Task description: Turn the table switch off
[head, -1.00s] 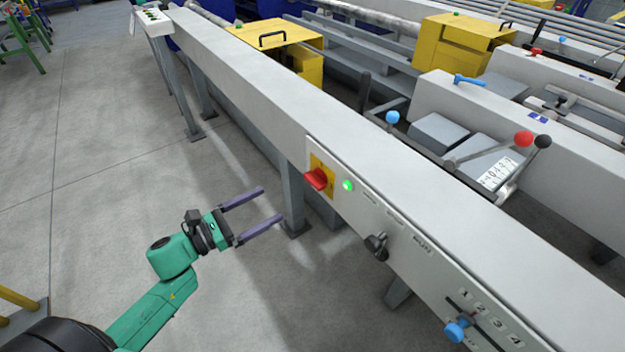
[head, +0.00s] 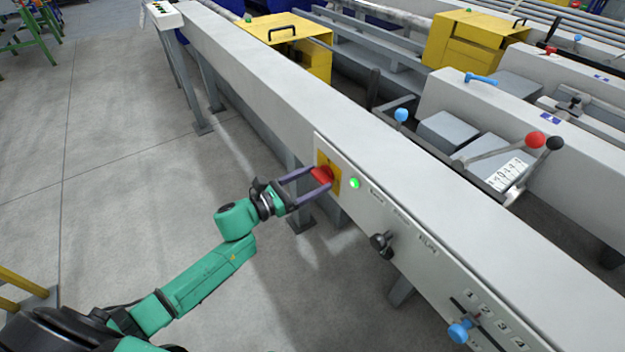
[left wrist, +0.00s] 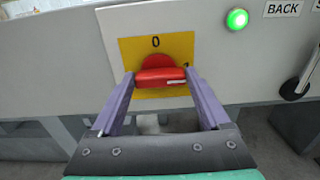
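The table switch is a red rotary handle (head: 321,175) on a yellow plate (head: 334,182), set in the front panel of the grey runout table. In the left wrist view the red handle (left wrist: 160,75) lies level, below a "0" mark on the yellow plate (left wrist: 185,48). My left gripper (head: 308,180) is at the switch with its fingers parted, one on each side of the handle. In the left wrist view the fingertips (left wrist: 160,77) stand at the handle's left and right ends; I cannot tell whether they touch it. My right gripper is not in view.
A green lamp (head: 355,183) glows right of the switch. A black knob (head: 381,243) and a blue-knobbed slider (head: 459,331) sit farther along the panel. A table leg (head: 297,190) stands behind my gripper.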

